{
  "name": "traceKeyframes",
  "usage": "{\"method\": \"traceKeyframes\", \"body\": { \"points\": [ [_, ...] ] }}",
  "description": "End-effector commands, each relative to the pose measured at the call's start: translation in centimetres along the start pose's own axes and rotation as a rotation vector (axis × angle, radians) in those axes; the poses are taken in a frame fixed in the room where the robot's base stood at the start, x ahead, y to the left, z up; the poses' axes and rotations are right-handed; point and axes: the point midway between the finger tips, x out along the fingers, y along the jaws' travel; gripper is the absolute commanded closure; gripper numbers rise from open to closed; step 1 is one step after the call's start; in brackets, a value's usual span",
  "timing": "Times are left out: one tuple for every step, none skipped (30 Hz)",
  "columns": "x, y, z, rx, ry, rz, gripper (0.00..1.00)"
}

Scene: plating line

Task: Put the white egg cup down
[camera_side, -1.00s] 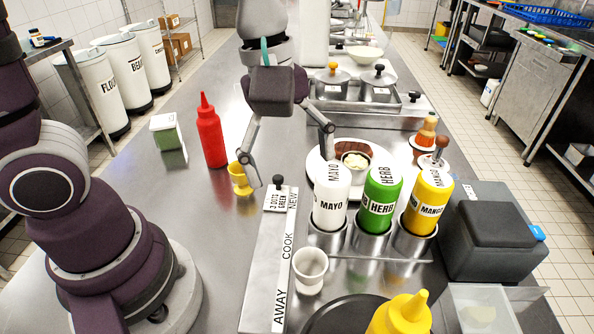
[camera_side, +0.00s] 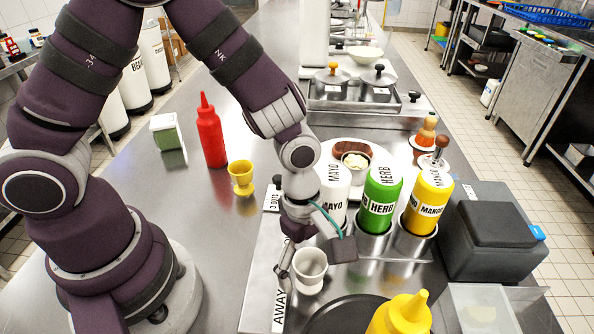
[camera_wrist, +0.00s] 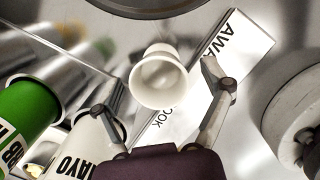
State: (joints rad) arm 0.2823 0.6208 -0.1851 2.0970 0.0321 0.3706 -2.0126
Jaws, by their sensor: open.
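The white egg cup (camera_side: 310,266) stands upright on the steel counter, just right of the lettered strip (camera_side: 279,309). My gripper is low beside it, with one finger (camera_side: 284,264) showing to the left of the cup. In the wrist view my gripper (camera_wrist: 162,78) is open, one finger on each side of the white egg cup (camera_wrist: 158,75). The cup looks free between the fingers; I cannot tell whether either one touches it. A yellow egg cup (camera_side: 241,178) stands farther back on the counter.
The mayo (camera_side: 334,190), herb (camera_side: 381,195) and mango (camera_side: 428,202) bottles stand in metal holders just behind the cup. A dark round pan (camera_side: 345,316) and a yellow bottle (camera_side: 402,315) are in front. A red bottle (camera_side: 210,135) stands back left.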

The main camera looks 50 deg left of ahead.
Motion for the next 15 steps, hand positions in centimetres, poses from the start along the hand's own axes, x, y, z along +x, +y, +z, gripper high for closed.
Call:
{"method": "traceKeyframes", "body": {
  "points": [
    [0.47,-0.08,-0.01,0.001,0.001,-0.003,0.21],
    [0.62,-0.05,-0.01,0.001,0.001,-0.002,0.21],
    [0.74,-0.02,0.0,0.001,0.0,0.0,0.21],
    [0.76,-0.01,0.0,0.001,0.0,0.001,0.21],
    [0.76,0.0,0.01,0.0,0.0,0.001,0.21],
    [0.73,0.01,0.01,0.0,0.0,0.001,0.21],
    [0.72,0.02,0.01,0.0,0.0,0.001,0.21],
    [0.71,0.02,0.01,0.0,0.0,0.001,0.21],
    [0.71,0.02,0.01,0.0,0.0,0.001,0.24],
    [0.7,0.02,0.01,0.0,0.0,0.001,0.28],
    [0.7,0.02,0.01,0.0,0.0,0.001,0.32],
    [0.69,0.02,0.01,0.0,-0.001,0.001,0.37],
    [0.69,0.02,0.01,0.0,-0.001,0.001,0.41],
    [0.69,0.02,0.01,0.0,-0.001,0.001,0.45],
    [0.68,0.02,0.01,0.0,-0.001,0.001,0.5]
  ]
}}
